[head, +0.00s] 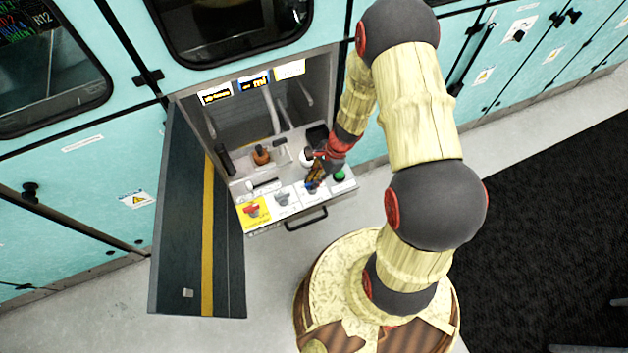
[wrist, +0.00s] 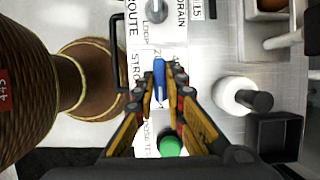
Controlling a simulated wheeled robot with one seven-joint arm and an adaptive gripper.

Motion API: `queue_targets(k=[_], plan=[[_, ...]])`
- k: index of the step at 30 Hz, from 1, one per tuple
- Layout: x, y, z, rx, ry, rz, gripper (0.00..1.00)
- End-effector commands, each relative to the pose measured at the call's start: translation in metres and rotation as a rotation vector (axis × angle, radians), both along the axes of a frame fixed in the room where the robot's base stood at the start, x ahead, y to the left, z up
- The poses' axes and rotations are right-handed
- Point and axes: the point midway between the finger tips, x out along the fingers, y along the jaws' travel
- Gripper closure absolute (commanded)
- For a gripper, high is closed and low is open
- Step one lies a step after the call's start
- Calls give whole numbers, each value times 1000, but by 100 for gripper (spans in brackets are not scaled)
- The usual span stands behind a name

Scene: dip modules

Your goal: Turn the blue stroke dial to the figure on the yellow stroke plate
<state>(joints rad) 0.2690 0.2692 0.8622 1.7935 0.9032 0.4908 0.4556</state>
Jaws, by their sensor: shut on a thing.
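The blue stroke dial (wrist: 159,79) shows in the wrist view between the fingertips of my gripper (wrist: 168,78). The gripper is shut on it, one finger on each side. Dark lettering beside it is partly readable as "STRO". In the head view my gripper (head: 316,182) reaches down to the panel and hides most of the dial. A small yellow plate (head: 289,69) sits at the top right of the recess; its figure is too small to read, and I cannot tell if it is the stroke plate.
A green button (wrist: 171,146) lies close to the dial. A white cylinder with a black handle (wrist: 236,96) and a black open box (wrist: 279,135) stand on the panel. A red knob on a yellow square (head: 254,209) is at the left. An open dark door (head: 187,235) hangs left.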

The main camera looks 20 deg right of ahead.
Motion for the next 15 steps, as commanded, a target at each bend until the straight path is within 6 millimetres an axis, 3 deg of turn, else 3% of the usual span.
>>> queue_targets(k=[7, 8, 15], plan=[[0, 0, 0, 1, 2, -1, 100], [0, 0, 0, 1, 2, -1, 86], [0, 0, 0, 1, 1, -1, 73]])
